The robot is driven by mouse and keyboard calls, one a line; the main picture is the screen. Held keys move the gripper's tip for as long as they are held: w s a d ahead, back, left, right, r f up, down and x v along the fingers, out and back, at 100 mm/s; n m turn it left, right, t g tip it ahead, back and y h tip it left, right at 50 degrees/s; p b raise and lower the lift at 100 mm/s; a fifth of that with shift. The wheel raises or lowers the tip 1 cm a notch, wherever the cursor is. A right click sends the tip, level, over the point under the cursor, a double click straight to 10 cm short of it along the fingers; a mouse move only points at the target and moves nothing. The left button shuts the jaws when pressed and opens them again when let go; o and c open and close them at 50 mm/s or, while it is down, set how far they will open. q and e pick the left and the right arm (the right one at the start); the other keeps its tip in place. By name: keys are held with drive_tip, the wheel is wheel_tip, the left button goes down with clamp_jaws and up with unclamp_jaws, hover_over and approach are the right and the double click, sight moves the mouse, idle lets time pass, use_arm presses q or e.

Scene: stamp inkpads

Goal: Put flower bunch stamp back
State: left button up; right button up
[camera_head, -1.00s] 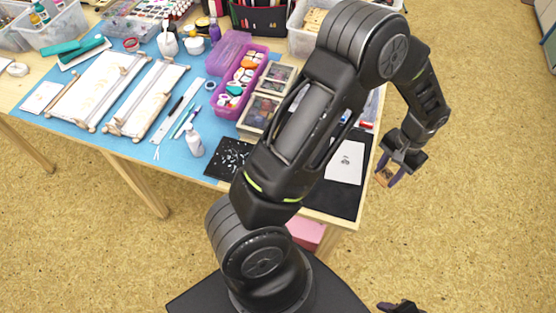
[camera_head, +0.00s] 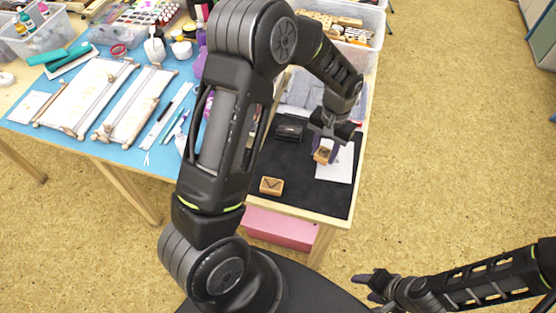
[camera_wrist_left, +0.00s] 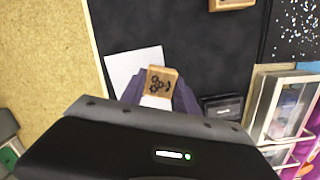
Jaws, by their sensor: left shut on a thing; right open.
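My left gripper (camera_head: 325,152) is shut on a small wooden flower bunch stamp (camera_head: 322,155) above the white paper. In the left wrist view the stamp (camera_wrist_left: 162,80) shows a dark flower pattern on its face, held between the purple fingertips. The white paper (camera_head: 336,165) lies on the black mat (camera_head: 310,191). Another wooden stamp (camera_head: 271,186) lies on the mat towards its front left; it shows partly at the top of the wrist view (camera_wrist_left: 232,4). My right gripper (camera_head: 368,281) is open and empty, low in front of the table, away from the stamps.
A black inkpad box (camera_head: 289,132) sits on the mat left of the paper. A clear bin of wooden pieces (camera_head: 350,30) stands at the back right. My left arm hides the middle of the table. The front right of the mat is bare.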

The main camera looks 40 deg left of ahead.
drive_tip(key=shift+o, duration=0.5)
drive_tip(key=f+b, duration=0.3)
drive_tip(key=shift+w+a+f, duration=0.1)
drive_tip(key=shift+w+f, duration=0.15)
drive_tip(key=shift+f, duration=0.05)
use_arm(q)
drive_tip(key=s+a+r+n, duration=0.1)
drive_tip(key=s+a+r, duration=0.2)
drive_tip(key=a, duration=0.2)
drive_tip(key=s+a+r+n, duration=0.2)
drive_tip(key=s+a+r, duration=0.1)
drive_tip(key=a, duration=0.3)
drive_tip(key=shift+r, duration=0.25)
hover_over(279, 161)
drive_tip(key=shift+w+f, duration=0.15)
drive_tip(key=shift+f, duration=3)
use_arm(e)
drive_tip(key=shift+r, duration=0.3)
use_arm(q)
drive_tip(key=shift+f, duration=0.1)
wheel_tip(279, 161, down, 3)
drive_tip(key=shift+f+p, duration=0.1)
drive_tip(key=shift+p, duration=0.25)
drive_tip(key=shift+f, duration=0.2)
use_arm(e)
drive_tip(key=shift+s+r, duration=0.1)
drive_tip(key=shift+r, duration=0.1)
